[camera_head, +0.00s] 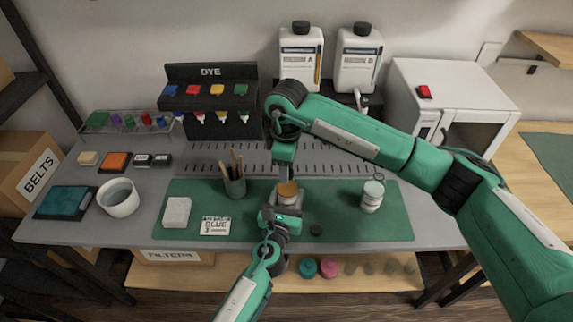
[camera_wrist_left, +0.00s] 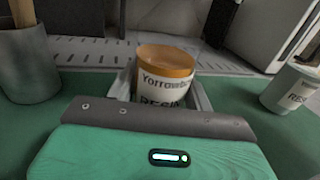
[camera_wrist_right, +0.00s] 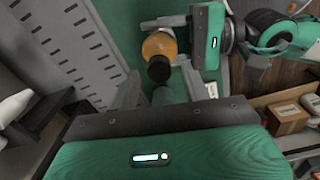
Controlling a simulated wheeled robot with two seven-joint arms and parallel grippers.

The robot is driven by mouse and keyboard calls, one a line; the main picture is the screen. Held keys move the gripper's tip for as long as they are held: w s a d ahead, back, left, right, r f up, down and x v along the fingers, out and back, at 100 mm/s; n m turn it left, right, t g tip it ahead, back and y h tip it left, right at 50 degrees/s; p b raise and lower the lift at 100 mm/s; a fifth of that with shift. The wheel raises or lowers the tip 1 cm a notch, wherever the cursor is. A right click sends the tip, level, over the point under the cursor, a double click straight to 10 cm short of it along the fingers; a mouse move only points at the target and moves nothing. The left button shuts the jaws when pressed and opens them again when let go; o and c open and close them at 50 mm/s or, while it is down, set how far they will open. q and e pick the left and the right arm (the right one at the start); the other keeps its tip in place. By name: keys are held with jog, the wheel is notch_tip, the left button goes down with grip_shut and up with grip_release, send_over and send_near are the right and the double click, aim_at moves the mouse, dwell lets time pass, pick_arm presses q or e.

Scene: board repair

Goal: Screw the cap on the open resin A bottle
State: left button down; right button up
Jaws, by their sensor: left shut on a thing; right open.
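A loose black disc (camera_head: 316,230) lies on the green mat. My left gripper (camera_head: 285,205) is shut on an orange-topped jar (camera_wrist_left: 166,75) whose label partly reads RESIN. The jar is upright at the mat. My right gripper (camera_wrist_right: 160,88) is open above the jar, pointing down. A dark round thing (camera_wrist_right: 159,70) shows between its fingers beside the orange top; I cannot tell whether it is held.
A pale tin (camera_head: 372,196) is on the mat's right. A pen cup (camera_head: 235,185), a white block (camera_head: 177,212) and a label card (camera_head: 214,225) are on its left. A white cabinet (camera_head: 455,100) stands behind at right.

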jog(key=shift+r, duration=2.25)
jog(key=shift+c, duration=0.5)
